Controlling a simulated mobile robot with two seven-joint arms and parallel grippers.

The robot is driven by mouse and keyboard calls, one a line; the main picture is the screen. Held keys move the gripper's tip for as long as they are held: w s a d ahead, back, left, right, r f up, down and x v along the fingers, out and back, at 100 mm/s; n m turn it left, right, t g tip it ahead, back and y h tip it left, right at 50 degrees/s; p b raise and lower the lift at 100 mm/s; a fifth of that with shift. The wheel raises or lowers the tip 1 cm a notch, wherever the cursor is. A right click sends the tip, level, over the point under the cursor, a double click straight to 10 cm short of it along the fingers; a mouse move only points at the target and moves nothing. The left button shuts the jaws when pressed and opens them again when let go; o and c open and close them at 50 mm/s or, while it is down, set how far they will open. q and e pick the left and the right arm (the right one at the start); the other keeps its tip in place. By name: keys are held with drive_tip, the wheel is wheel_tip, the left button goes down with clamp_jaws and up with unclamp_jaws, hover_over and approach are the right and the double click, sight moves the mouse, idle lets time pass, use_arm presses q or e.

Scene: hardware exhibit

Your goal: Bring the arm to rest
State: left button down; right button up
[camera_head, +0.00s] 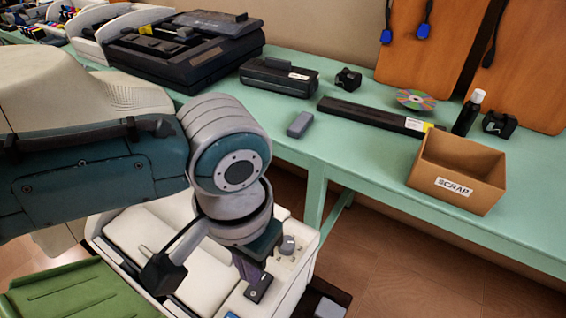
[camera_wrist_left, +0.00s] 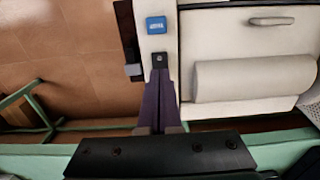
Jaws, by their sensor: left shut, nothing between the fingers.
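My left arm comes in from the left and bends down at its grey-and-teal wrist joint. My left gripper (camera_head: 258,284) points down over the front of a white machine (camera_head: 190,262), close to its dial (camera_head: 287,245). In the left wrist view, the two dark purple fingers of the gripper (camera_wrist_left: 160,74) are together, with nothing seen between them. The machine (camera_wrist_left: 240,45) lies beyond the fingertips there, with a blue button (camera_wrist_left: 156,25) near them. Whether the fingertips touch the machine, I cannot tell. My right gripper is in neither view.
A green workbench (camera_head: 345,150) runs behind the arm. On it are a cardboard scrap box (camera_head: 456,185), a black bar (camera_head: 365,115), a small grey block (camera_head: 299,125), a dark bottle (camera_head: 468,113) and black office machines (camera_head: 185,50). Brown floor (camera_head: 400,260) is open at the lower right.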

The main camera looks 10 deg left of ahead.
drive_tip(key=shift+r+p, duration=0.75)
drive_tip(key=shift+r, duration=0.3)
